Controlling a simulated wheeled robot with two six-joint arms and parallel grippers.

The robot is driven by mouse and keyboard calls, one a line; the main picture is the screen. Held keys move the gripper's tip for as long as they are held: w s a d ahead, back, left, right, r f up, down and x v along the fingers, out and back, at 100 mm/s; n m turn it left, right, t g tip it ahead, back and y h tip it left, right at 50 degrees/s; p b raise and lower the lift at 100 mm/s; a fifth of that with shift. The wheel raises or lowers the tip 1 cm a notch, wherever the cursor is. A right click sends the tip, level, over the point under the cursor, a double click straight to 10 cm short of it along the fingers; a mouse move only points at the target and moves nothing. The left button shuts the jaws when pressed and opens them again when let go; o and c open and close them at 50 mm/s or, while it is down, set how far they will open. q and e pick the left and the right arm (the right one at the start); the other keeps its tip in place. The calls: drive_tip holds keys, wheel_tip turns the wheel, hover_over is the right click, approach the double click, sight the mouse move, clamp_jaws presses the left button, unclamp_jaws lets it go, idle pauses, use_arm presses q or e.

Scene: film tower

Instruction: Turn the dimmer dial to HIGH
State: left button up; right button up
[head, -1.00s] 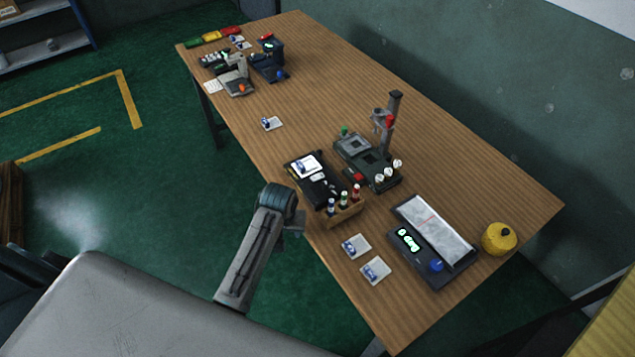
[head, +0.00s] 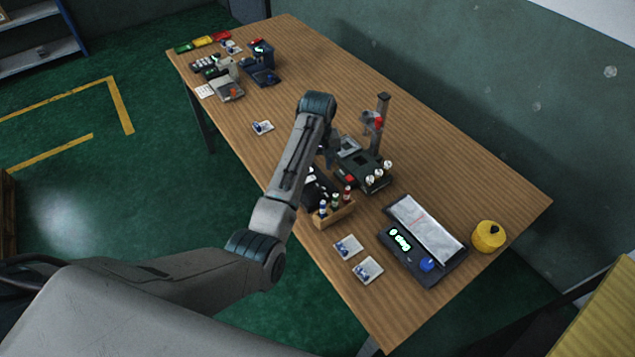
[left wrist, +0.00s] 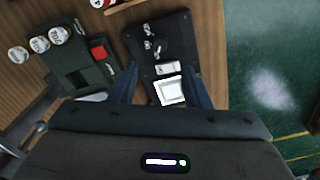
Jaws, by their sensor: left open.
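My left gripper (head: 328,156) hangs over the black box (head: 314,190) near the table's left edge. In the left wrist view the open fingers (left wrist: 160,85) show either side of a white square (left wrist: 170,91) on the box (left wrist: 180,28). No contact can be made out. The arm hides part of the box in the head view. My right gripper is out of view.
A dark green unit (head: 352,176) with a red button and white-topped knobs stands close beside the box. A wooden rack (head: 335,216) of small bottles is at its near end. A display device (head: 428,266) with a blue knob and a yellow container (head: 488,236) stand nearer right.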

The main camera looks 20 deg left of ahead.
sight(318, 187)
use_arm(q)
wheel_tip(318, 187, down, 9)
drive_tip(key=shift+f+p, duration=0.1)
drive_tip(key=shift+p, duration=0.7)
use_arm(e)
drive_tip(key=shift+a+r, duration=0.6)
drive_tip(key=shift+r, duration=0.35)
use_arm(q)
clamp_jaws()
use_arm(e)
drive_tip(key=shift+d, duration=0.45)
